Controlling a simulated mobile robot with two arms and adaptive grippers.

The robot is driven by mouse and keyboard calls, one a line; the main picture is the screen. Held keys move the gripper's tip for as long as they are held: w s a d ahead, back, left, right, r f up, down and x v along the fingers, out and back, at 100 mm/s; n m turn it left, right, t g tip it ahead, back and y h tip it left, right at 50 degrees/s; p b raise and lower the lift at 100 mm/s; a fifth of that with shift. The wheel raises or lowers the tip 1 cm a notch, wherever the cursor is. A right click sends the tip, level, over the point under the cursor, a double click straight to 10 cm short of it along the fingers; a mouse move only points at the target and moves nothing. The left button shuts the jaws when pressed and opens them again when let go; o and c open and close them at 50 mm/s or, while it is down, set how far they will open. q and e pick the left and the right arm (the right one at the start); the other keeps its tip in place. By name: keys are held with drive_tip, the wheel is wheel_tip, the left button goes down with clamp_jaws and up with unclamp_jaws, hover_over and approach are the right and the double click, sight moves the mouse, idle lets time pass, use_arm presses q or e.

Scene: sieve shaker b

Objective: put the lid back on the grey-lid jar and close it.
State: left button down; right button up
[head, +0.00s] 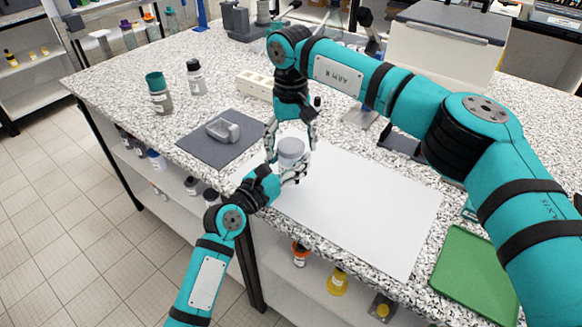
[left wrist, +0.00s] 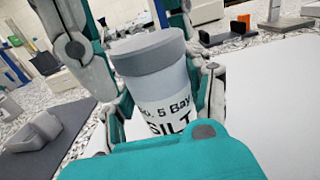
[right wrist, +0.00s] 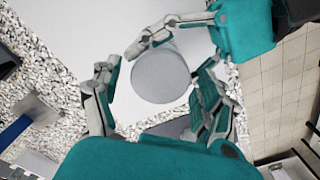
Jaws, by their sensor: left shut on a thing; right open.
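The grey-lid jar (head: 291,152) stands upright at the left end of the white sheet. Its grey lid (left wrist: 146,49) sits on top and looks level. The jar label (left wrist: 165,112) reads "SILT" in the left wrist view. My left gripper (head: 283,174) is shut on the jar body from the near side. My right gripper (head: 290,140) is above the jar, pointing down, with its fingers open on either side of the lid. In the right wrist view the round lid top (right wrist: 160,76) lies between the open fingers, with gaps visible. Whether the lid is tight cannot be seen.
A dark grey mat (head: 205,146) with a grey scoop-like object (head: 222,130) lies left of the jar. A teal-topped bottle (head: 158,92) and a dark-capped bottle (head: 195,77) stand behind it. A green tray (head: 474,277) lies at right. The white sheet (head: 365,212) is clear right of the jar.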

drive_tip(key=c, duration=1.1)
drive_tip(key=o, duration=1.1)
drive_tip(key=shift+o, duration=0.2)
drive_tip(key=shift+r, duration=2.3)
drive_tip(key=o, duration=0.4)
drive_tip(key=shift+o, duration=0.2)
wheel_tip(320, 180, up, 12)
